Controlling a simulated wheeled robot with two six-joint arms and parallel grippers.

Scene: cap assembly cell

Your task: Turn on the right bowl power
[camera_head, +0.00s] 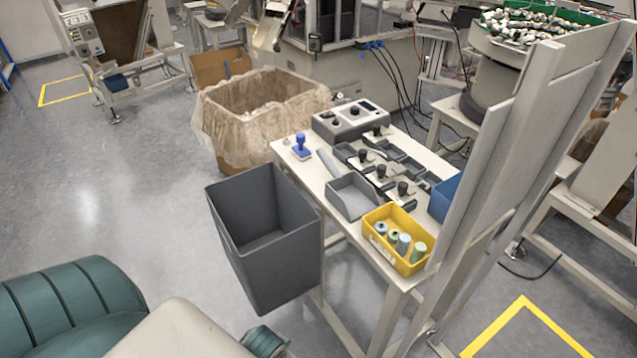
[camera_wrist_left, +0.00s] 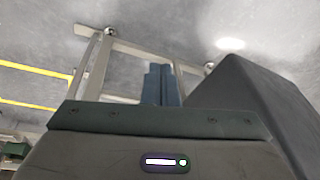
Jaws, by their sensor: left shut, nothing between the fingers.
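A bowl feeder (camera_head: 497,72) full of green and white parts stands at the upper right. A grey control box (camera_head: 350,119) with black knobs sits at the far end of the white worktable. Several black knobs stand on dark fixtures (camera_head: 381,172) nearer along the table. I cannot tell which control is the right bowl power. In the left wrist view my left gripper (camera_wrist_left: 163,84) shows its blue-grey fingers together and empty, low over the floor beside a dark grey bin (camera_wrist_left: 245,105). Its fingers do not show in the head view. My right gripper is not in view.
The dark grey bin (camera_head: 262,225) stands left of the worktable (camera_head: 310,172). A yellow tray (camera_head: 397,238) with several spools, a grey tray (camera_head: 350,198) and a blue stamp (camera_head: 301,147) are on it. A lined carton (camera_head: 258,105) stands behind.

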